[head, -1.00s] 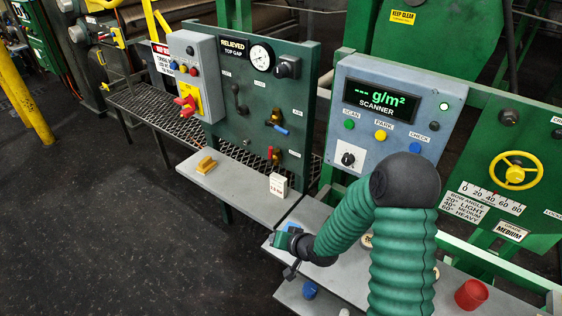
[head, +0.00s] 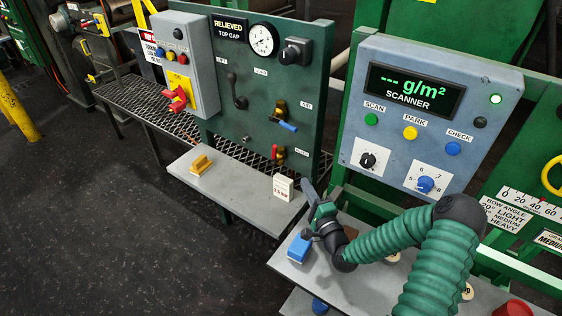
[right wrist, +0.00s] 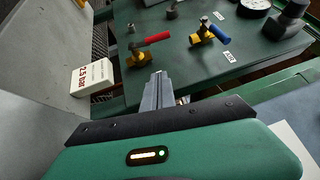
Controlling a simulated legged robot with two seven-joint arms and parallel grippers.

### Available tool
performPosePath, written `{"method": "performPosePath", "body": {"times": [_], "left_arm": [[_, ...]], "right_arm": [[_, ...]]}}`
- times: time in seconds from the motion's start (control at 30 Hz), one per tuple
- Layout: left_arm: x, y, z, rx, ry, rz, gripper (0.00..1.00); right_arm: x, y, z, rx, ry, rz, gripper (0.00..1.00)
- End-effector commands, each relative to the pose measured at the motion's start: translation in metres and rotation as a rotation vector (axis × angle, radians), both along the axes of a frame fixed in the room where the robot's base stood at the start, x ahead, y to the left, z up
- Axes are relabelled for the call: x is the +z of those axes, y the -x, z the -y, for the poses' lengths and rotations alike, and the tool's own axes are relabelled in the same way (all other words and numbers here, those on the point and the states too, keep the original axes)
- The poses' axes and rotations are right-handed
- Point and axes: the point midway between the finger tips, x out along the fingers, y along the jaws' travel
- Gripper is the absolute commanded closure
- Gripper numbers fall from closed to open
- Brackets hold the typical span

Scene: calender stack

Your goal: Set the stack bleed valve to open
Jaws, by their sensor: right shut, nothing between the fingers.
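The valve with a red handle (head: 275,153) sits low on the dark green panel (head: 225,135), beside a small label too blurred to read surely. It also shows in the right wrist view, where its red handle (right wrist: 148,41) lies across a brass body. A blue-handled valve (head: 287,126) sits above it by the AIR label, and shows in the right wrist view too (right wrist: 215,33). My right gripper (head: 308,187) is shut and empty, below and right of the red-handled valve. Its closed fingers (right wrist: 158,80) point toward the panel, apart from the valve. My left gripper is out of view.
A grey shelf (head: 235,190) below the panel holds a yellow block (head: 201,164) and a white card (head: 283,187). The blue-grey scanner box (head: 350,150) stands to the right. A blue object (head: 300,248) lies under my right gripper.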

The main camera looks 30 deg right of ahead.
Motion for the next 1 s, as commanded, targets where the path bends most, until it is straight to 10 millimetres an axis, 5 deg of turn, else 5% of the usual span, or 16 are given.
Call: {"method": "performPosePath", "body": {"times": [0.5, 0.6, 1.0], "left_arm": [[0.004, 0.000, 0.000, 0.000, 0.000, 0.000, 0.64], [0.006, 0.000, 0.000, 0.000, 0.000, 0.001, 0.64], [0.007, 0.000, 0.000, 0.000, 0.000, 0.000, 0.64]], "right_arm": [[0.012, -0.098, 0.019, 0.002, 0.004, -0.003, 1.00], [0.015, -0.113, 0.008, 0.005, 0.000, -0.005, 1.00], [0.018, -0.129, -0.003, 0.002, 0.003, -0.005, 1.00]]}}
